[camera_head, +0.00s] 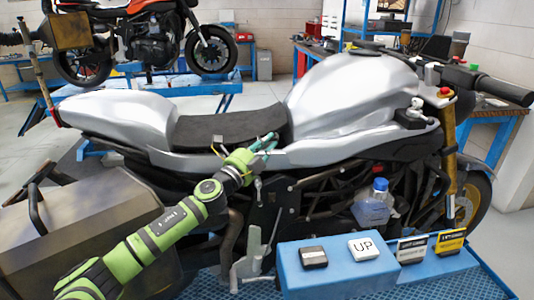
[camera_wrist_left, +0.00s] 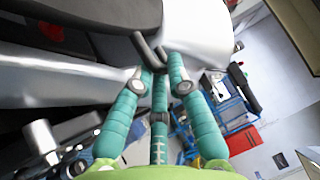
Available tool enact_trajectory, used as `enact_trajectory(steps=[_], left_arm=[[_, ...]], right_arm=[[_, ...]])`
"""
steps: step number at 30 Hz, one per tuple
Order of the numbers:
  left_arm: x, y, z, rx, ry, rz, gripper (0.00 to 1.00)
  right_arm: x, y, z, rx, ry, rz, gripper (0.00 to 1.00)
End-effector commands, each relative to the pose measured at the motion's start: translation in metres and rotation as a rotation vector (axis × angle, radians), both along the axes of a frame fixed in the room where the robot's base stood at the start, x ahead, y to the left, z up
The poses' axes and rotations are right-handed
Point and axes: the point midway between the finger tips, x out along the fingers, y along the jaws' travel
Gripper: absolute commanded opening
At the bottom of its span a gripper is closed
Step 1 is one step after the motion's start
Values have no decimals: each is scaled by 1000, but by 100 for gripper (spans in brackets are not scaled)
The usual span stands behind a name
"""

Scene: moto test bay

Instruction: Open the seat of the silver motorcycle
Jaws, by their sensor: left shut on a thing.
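The silver motorcycle (camera_head: 340,95) stands side-on across the head view. Its dark seat (camera_head: 225,128) lies between the silver tail and the tank and looks down flat; its dark underside or edge also shows in the left wrist view (camera_wrist_left: 85,14). My left gripper (camera_head: 272,140) is at the near side of the seat, close to its tank end. In the left wrist view its teal fingers (camera_wrist_left: 158,68) are closed together on a small dark handle (camera_wrist_left: 149,50) by the seat edge. The exact grip is partly hidden by the fingers. My right gripper is not in view.
A blue box (camera_head: 340,272) with several labelled blocks stands in front of the motorcycle at right. A grey pannier (camera_head: 85,235) juts out at the left. A bottle with a blue cap (camera_head: 372,205) is by the frame. An orange motorcycle (camera_head: 150,40) stands behind.

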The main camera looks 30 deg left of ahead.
Motion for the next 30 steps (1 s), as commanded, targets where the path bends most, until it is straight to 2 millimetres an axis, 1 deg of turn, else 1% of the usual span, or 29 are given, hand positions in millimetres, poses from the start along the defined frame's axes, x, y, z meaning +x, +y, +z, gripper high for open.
enact_trajectory(steps=[1, 5, 8, 14, 21, 27, 30], left_arm=[[-1, 1, 9, -32, -26, -1, 0], [-4, 5, 35, -113, -89, -1, 0], [-8, 10, 58, -187, -146, -3, 0], [-22, 28, 103, -339, -261, -1, 0], [-44, 57, 151, -521, -399, -3, 0], [-67, 87, 183, -673, -513, -4, 0], [-79, 103, 196, -748, -569, -3, 0]], right_arm=[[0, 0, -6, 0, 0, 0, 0], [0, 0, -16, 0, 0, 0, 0], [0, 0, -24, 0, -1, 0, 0], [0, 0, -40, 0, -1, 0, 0], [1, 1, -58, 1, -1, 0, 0], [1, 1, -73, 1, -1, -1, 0], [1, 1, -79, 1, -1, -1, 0]])
